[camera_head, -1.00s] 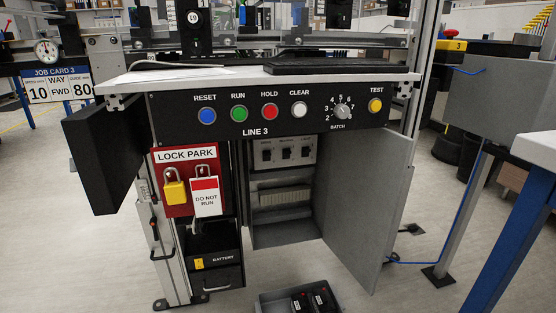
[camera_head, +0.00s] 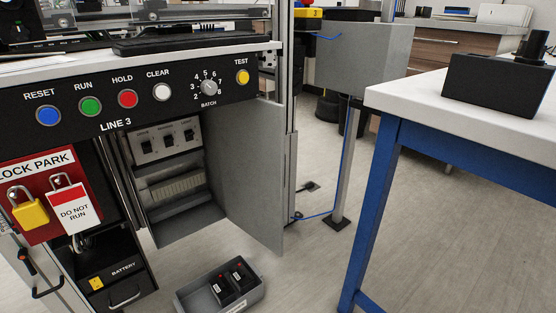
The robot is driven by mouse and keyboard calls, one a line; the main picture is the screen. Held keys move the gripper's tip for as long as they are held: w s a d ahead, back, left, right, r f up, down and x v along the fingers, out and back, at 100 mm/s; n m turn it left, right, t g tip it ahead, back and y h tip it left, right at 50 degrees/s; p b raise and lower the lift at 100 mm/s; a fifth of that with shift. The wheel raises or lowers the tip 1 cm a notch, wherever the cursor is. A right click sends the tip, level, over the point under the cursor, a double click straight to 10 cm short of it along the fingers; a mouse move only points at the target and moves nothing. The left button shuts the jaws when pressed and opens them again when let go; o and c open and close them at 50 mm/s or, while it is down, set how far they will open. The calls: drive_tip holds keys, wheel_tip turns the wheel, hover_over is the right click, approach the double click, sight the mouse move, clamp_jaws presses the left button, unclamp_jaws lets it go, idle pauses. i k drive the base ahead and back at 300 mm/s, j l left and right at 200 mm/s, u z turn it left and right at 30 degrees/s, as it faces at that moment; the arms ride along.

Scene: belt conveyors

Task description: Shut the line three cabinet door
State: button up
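The line three cabinet (camera_head: 185,228) is under the black LINE 3 button panel (camera_head: 140,103). Its grey door (camera_head: 255,175) stands wide open, hinged on the right side of the opening and swung out toward me. Inside the cabinet, a row of breaker switches (camera_head: 167,142) and a terminal strip (camera_head: 176,189) show. My gripper is not in view.
A grey bin (camera_head: 258,294) with black battery packs lies on the floor in front of the cabinet. A blue-legged table (camera_head: 385,155) with a black box (camera_head: 500,85) stands at the right. A grey box on a post (camera_head: 343,180) stands behind.

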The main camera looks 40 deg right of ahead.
sight(250, 134)
drive_tip(key=i+z, duration=0.1)
drive_tip(key=z, duration=0.35)
drive_tip(key=i+j+z, duration=0.1)
drive_tip(key=z, duration=0.35)
drive_tip(key=i+j+z, duration=0.35)
drive_tip(key=i+j, duration=0.2)
drive_tip(key=j, duration=0.25)
drive_tip(key=i+j+z, duration=0.2)
drive_tip(key=j, duration=0.2)
drive_tip(key=i+j, duration=0.2)
drive_tip(key=j, duration=0.15)
